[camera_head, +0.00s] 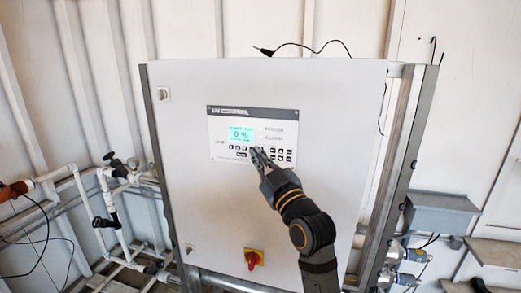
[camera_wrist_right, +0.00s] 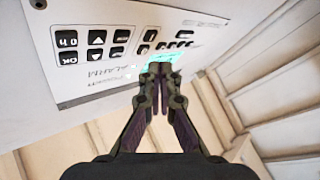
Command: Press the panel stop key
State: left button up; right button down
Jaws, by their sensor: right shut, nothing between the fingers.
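The control panel (camera_head: 220,120) is a grey plate on the white cabinet door, with a lit cyan screen (camera_head: 240,134) and rows of small black keys (camera_head: 283,155). My right gripper (camera_head: 254,151) is shut and empty, with its fingertips at the key row just below the screen. I cannot tell whether the tips touch a key, and they hide some keys. In the right wrist view, the closed fingertips (camera_wrist_right: 160,68) overlap the lit screen area, and the panel (camera_wrist_right: 110,22) shows its keys upside down. The stop key's label is too small to read. My left gripper is not in view.
The white cabinet (camera_head: 185,210) stands in a metal frame. A red and yellow rotary switch (camera_head: 253,259) sits low on its door. White pipes with valves (camera_head: 115,200) are at left, and a grey box (camera_head: 440,213) is at right.

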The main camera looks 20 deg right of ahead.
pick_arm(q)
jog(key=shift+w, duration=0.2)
pick_arm(e)
jog(key=shift+w+d, duration=0.1)
jog(key=shift+d, duration=0.05)
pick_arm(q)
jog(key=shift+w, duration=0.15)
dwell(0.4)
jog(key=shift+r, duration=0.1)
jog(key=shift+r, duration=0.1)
pick_arm(e)
jog(key=shift+w+d, duration=0.2)
jog(key=shift+w, duration=0.1)
jog(key=shift+w+d, duration=0.1)
jog(key=shift+w, duration=0.1)
dwell(0.5)
jog(key=shift+s, duration=0.1)
jog(key=shift+s+a, duration=0.4)
jog(key=shift+s, duration=0.1)
